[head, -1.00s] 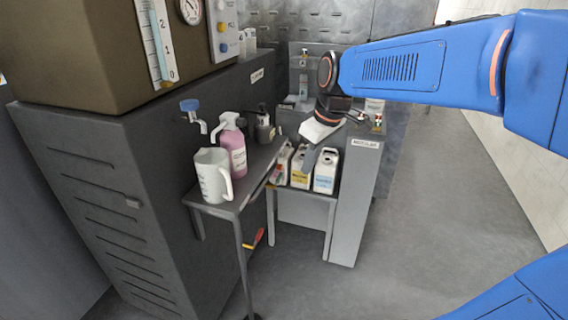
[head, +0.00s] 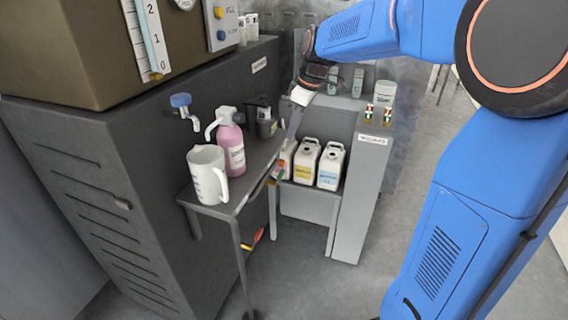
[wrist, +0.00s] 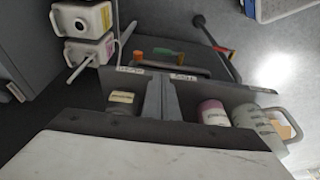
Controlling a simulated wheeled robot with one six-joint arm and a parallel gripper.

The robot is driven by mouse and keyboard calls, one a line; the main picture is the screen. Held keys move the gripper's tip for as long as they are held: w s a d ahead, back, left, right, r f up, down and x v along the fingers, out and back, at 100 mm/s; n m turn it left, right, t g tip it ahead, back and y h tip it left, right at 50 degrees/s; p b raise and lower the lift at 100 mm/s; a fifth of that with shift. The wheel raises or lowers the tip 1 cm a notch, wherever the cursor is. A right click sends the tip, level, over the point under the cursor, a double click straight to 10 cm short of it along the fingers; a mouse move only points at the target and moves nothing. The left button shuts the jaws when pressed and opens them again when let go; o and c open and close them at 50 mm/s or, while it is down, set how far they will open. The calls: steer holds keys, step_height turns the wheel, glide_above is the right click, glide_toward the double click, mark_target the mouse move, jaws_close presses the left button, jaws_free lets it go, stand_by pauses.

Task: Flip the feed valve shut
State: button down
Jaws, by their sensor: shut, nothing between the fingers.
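A tap with a blue knob (head: 180,100) sticks out of the grey cabinet's front, above the small side table. Small red-and-green fittings (head: 387,112) stand on the grey pedestal at right. No label I can read tells which is the feed valve. My gripper (head: 291,135) hangs over the back of the side table, right of the tap and apart from it. Its fingers also show in the wrist view (wrist: 161,82), shut together and empty. The tap is not clearly seen in the wrist view.
A white pitcher (head: 207,175) and a pink spray bottle (head: 231,148) stand on the side table below the tap. A dark bottle (head: 266,125) stands behind them. White jugs (head: 306,162) sit on a low shelf at right. Grey floor is free in front.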

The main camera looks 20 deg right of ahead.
steer(key=shift+s+d+x, duration=0.15)
steer(key=shift+x, duration=2.15)
steer(key=shift+s+d+x, duration=0.1)
steer(key=shift+d+x, duration=0.1)
steer(key=shift+x, duration=2.1)
steer(key=shift+s+d+x, duration=0.15)
steer(key=shift+x, duration=2.15)
